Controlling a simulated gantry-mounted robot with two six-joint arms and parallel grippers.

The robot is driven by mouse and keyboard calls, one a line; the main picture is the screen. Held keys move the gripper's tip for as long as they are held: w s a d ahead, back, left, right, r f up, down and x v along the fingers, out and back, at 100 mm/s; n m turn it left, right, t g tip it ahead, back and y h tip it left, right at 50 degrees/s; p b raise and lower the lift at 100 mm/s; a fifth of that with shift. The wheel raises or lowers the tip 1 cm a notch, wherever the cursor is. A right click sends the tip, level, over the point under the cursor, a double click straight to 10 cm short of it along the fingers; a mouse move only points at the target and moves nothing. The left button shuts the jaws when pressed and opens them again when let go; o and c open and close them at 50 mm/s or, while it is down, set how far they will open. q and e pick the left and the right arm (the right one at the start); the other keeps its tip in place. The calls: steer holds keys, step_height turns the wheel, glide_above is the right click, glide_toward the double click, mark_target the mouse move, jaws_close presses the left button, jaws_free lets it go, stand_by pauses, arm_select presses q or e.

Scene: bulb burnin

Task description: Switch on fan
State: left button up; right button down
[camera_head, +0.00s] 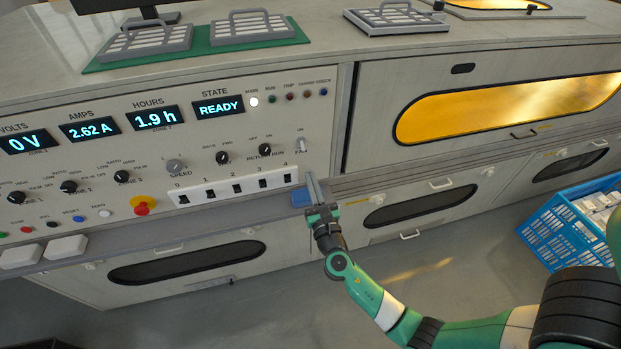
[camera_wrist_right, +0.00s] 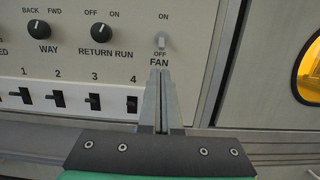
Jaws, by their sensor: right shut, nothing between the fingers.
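The fan switch (camera_wrist_right: 161,41) is a small pale toggle on the cream control panel, with ON printed above it and OFF and FAN below. In the head view the fan switch (camera_head: 300,146) sits at the panel's right end, above the numbered row of switches. In the head view my right gripper (camera_head: 310,176) reaches up from below to the panel. Whether the fingertips touch the panel or toggle I cannot tell. My left gripper is not in view.
The RETURN RUN knob (camera_wrist_right: 98,33) and WAY knob (camera_wrist_right: 39,29) lie left of the toggle. Numbered black switches (camera_head: 237,188) sit close by at lower left. A red emergency button (camera_head: 142,206) is further left. A blue crate (camera_head: 560,240) stands at the right.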

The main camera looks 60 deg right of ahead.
mark_target(302, 146)
steer(key=b+x, duration=0.1)
steer(key=x, duration=0.7)
